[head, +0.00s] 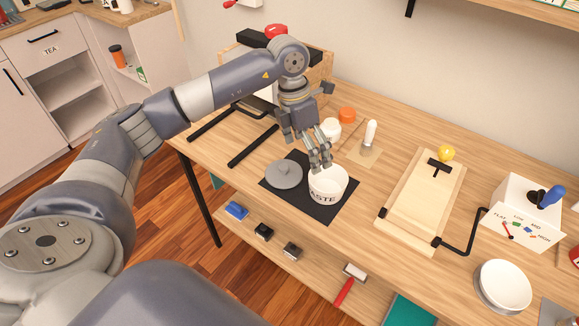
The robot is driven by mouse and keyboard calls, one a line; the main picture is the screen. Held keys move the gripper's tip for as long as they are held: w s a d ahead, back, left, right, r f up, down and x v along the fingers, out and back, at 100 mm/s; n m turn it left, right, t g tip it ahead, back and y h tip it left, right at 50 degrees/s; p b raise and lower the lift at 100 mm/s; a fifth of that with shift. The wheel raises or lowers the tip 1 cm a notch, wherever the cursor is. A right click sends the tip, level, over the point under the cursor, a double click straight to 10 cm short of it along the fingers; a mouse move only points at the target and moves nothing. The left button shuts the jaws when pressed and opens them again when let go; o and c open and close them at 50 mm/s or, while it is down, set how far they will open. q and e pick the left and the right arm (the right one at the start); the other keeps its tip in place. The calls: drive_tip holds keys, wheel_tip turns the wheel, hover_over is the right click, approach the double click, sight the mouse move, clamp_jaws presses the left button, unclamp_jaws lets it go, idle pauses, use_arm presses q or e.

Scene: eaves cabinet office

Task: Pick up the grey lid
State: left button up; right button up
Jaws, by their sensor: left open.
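The grey lid (284,175) lies flat on a dark mat (325,213) on the wooden workbench. It is round, with a small knob on top. A white pot (328,186) with dark lettering ending in "ASTE" stands on the same mat, just right of the lid. My left gripper (320,166) is open and points down over the back rim of the white pot, to the right of the lid. Its fingers hide part of the pot's opening. I cannot tell whether the fingertips touch the pot. My right gripper is not in view.
Behind the gripper stand a white jar (331,129) and an orange-topped container (347,115). A brush (370,135) stands to the right. A wooden board with a clamp (420,205), a white control box (520,212) and a white bowl (503,285) occupy the right side.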

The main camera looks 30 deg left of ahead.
use_arm(q)
drive_tip(key=a+r+y, duration=0.2)
drive_tip(key=a, duration=0.4)
hover_over(284, 166)
drive_tip(key=shift+n, duration=0.4)
drive_tip(key=f, duration=0.4)
drive_tip(key=shift+w+a+f+p, duration=0.1)
drive_tip(key=shift+w+f+p, duration=0.1)
drive_tip(key=shift+f+p, duration=0.2)
drive_tip(key=shift+f, duration=0.55)
drive_tip(key=f, duration=0.1)
drive_tip(key=f+p, duration=0.1)
drive_tip(key=f, duration=0.2)
drive_tip(key=shift+s+f, duration=0.2)
drive_tip(key=shift+s, duration=0.05)
drive_tip(key=shift+f, duration=0.35)
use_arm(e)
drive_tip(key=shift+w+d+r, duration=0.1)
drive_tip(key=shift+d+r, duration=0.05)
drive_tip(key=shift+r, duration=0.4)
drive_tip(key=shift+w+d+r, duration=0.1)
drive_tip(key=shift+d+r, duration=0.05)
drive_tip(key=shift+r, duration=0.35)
use_arm(q)
drive_tip(key=shift+c, duration=0.6)
